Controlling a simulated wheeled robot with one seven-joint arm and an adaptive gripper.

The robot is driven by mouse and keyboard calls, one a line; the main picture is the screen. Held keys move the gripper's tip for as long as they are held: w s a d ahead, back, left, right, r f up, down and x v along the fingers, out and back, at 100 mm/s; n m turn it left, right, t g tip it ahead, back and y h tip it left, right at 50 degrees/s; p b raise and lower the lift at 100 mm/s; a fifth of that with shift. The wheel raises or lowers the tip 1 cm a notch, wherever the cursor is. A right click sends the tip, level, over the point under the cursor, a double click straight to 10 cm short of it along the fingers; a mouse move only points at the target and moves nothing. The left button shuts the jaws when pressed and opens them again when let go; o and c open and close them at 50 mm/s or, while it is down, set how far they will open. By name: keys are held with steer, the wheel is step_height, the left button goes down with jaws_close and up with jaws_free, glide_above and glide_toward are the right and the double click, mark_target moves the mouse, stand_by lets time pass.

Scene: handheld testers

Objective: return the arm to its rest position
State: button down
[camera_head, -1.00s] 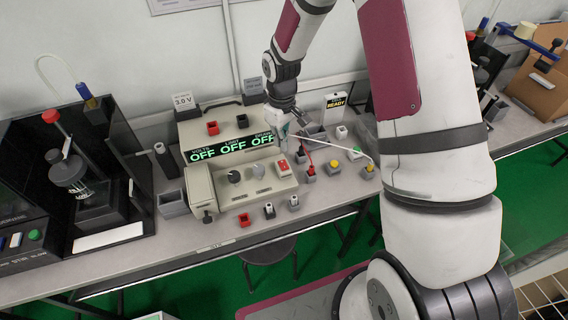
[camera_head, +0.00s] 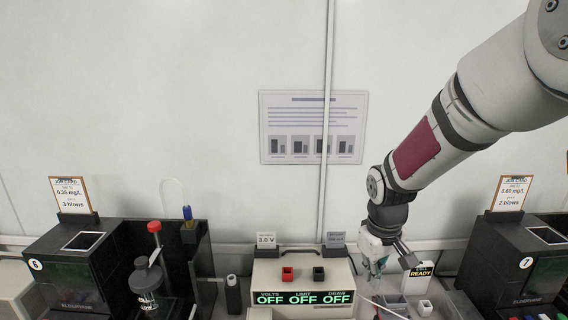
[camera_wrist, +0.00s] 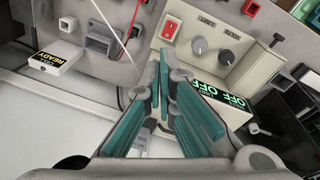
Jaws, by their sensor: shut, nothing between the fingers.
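My gripper (camera_head: 378,262) hangs from my arm above the bench, just right of the power supply (camera_head: 342,277) in the head view. In the wrist view my gripper (camera_wrist: 160,62) shows its teal fingers meeting at the tips with nothing between them. Past the fingertips lies the bench top, beside the power supply's control box (camera_wrist: 205,45) with its red switch and two knobs. My arm reaches in from the upper right.
The supply's display reads OFF in three places. Black testers stand at left (camera_head: 75,260) and right (camera_head: 510,260). The wall above is open, with a poster (camera_head: 313,128).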

steer(key=s+r+m+t, duration=0.2)
steer(key=s+r, duration=0.8)
steer(key=r, duration=0.2)
steer(key=s+r+m+t, duration=0.1)
steer(key=s+r, duration=0.1)
steer(key=s, duration=0.4)
steer(key=s+r+m, duration=0.1)
steer(key=s+r, duration=0.1)
steer(key=s, duration=0.5)
steer(key=shift+a+r+t+y, duration=0.3)
steer(key=shift+a+r+t, duration=0.05)
steer(key=shift+t, duration=0.05)
